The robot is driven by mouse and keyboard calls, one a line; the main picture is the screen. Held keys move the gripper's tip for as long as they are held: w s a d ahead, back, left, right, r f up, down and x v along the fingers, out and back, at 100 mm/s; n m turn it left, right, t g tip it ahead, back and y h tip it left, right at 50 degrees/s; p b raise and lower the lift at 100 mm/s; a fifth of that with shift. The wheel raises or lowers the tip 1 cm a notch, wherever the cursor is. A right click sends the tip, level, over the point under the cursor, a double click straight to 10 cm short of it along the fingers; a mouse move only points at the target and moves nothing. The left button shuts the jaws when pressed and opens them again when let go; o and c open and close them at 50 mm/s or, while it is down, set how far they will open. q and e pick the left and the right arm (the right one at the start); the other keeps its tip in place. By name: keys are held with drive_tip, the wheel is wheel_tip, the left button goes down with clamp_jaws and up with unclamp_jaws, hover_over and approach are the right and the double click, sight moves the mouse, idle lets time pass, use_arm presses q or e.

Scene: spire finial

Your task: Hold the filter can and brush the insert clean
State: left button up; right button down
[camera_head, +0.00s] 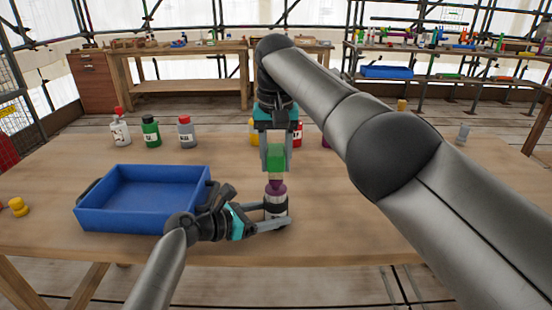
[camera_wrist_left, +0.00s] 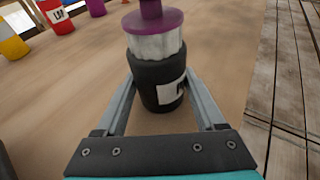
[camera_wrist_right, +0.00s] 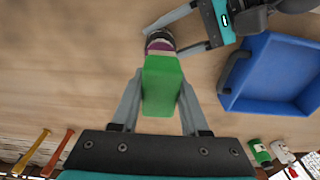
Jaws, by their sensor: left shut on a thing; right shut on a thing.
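The filter can (camera_head: 276,211), black with a white label, stands upright near the table's front edge. It also shows in the left wrist view (camera_wrist_left: 155,92). A white pleated insert (camera_wrist_left: 157,46) rises from its top. My left gripper (camera_head: 274,216) is shut around the can's sides. A purple piece (camera_wrist_left: 152,20) with a wide disc and a narrower stem sits on the insert. My right gripper (camera_head: 276,165) points down, shut on a green block (camera_wrist_right: 161,88) directly above the purple piece. I cannot tell whether the purple piece belongs to the block or the insert.
A blue tray (camera_head: 143,228) stands left of the can. White, green and grey bottles (camera_head: 151,131) stand behind it. Yellow and red containers (camera_head: 298,134) are behind my right gripper. Small yellow pieces (camera_head: 19,207) lie at the far left. Bare table lies between tray and bottles.

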use_arm(q)
drive_tip(key=shift+f, duration=0.1)
use_arm(e)
drive_tip(key=shift+f, duration=0.55)
drive_tip(key=shift+a, duration=0.15)
drive_tip(key=shift+a, duration=0.4)
drive_tip(key=shift+d+f, duration=0.1)
drive_tip(key=shift+d, duration=1.05)
drive_tip(key=shift+a, duration=1.15)
drive_tip(key=shift+d, duration=1.05)
drive_tip(key=shift+a, duration=1.05)
drive_tip(key=shift+d, duration=0.1)
